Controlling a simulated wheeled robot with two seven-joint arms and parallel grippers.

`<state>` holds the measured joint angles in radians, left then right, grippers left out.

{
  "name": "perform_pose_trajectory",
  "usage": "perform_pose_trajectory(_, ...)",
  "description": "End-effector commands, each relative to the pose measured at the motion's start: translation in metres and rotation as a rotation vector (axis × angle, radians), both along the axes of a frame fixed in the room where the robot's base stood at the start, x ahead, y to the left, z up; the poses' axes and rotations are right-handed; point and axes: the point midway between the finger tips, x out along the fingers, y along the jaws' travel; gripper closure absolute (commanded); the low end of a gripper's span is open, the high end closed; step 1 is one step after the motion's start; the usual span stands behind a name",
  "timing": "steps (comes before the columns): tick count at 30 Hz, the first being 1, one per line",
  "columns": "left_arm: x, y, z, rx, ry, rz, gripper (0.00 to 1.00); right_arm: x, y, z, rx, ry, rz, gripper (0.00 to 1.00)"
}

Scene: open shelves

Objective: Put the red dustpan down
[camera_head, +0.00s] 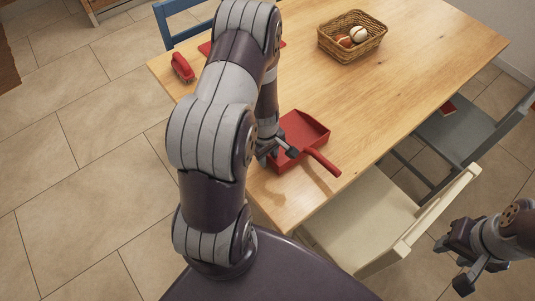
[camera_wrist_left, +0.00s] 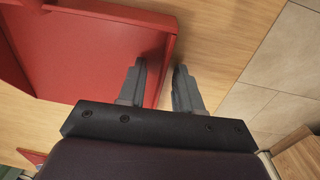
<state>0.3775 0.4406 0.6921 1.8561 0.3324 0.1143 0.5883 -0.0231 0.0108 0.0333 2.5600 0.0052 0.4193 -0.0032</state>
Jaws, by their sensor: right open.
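The red dustpan (camera_head: 309,131) is at the near end of the wooden table (camera_head: 400,110), its handle pointing to the lower right. It fills the upper left of the left wrist view (camera_wrist_left: 85,62). My left gripper (camera_head: 278,150) is at its near left side. In the left wrist view the fingers (camera_wrist_left: 159,85) straddle a side wall of the pan, one inside and one outside, with a narrow gap between them. I cannot tell whether the pan's underside touches the table.
A wicker basket (camera_head: 338,52) with several round items stands at the back. A red object (camera_head: 182,67) lies at the table's left edge, and a flat red thing (camera_head: 206,48) is partly behind my arm. A cream chair (camera_head: 365,212) and a grey chair (camera_head: 465,125) flank the table. The table's middle is clear.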

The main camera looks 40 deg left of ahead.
Motion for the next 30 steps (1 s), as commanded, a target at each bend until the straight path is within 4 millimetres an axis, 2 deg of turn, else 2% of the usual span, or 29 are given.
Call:
perform_pose_trajectory(4, 0.000, 0.001, 0.015, 0.001, -0.002, 0.000, 0.66, 0.000, 0.000, 0.009, 0.000, 0.000, 0.000, 0.57)
perform_pose_trajectory(9, -0.002, 0.002, 0.061, 0.002, -0.005, 0.000, 0.66, 0.000, 0.000, 0.025, 0.000, 0.000, 0.000, 0.57)
perform_pose_trajectory(15, -0.005, 0.002, 0.105, 0.001, -0.003, 0.001, 0.66, 0.000, 0.000, 0.029, 0.000, 0.000, 0.000, 0.57)
perform_pose_trajectory(19, -0.006, 0.000, 0.122, 0.003, -0.004, -0.020, 0.66, 0.000, 0.000, 0.029, 0.000, 0.000, 0.000, 0.57)
perform_pose_trajectory(20, -0.006, -0.005, 0.129, 0.007, -0.007, -0.070, 0.66, 0.000, 0.000, 0.029, 0.000, 0.000, 0.000, 0.57)
perform_pose_trajectory(21, -0.006, -0.020, 0.143, 0.018, -0.017, -0.203, 0.66, 0.000, 0.000, 0.030, 0.000, 0.000, 0.000, 0.57)
perform_pose_trajectory(23, -0.013, -0.050, 0.168, 0.045, -0.035, -0.505, 0.66, 0.000, 0.000, 0.029, 0.000, 0.000, 0.000, 0.57)
perform_pose_trajectory(25, -0.028, -0.082, 0.192, 0.079, -0.054, -0.860, 0.66, 0.000, 0.000, 0.029, 0.000, 0.000, 0.000, 0.57)
perform_pose_trajectory(27, -0.044, -0.103, 0.207, 0.108, -0.067, -1.131, 0.66, 0.000, 0.000, 0.029, 0.000, 0.000, 0.000, 0.57)
perform_pose_trajectory(30, -0.056, -0.114, 0.215, 0.126, -0.070, -1.309, 0.66, 0.000, 0.000, 0.029, 0.000, 0.000, 0.000, 0.57)
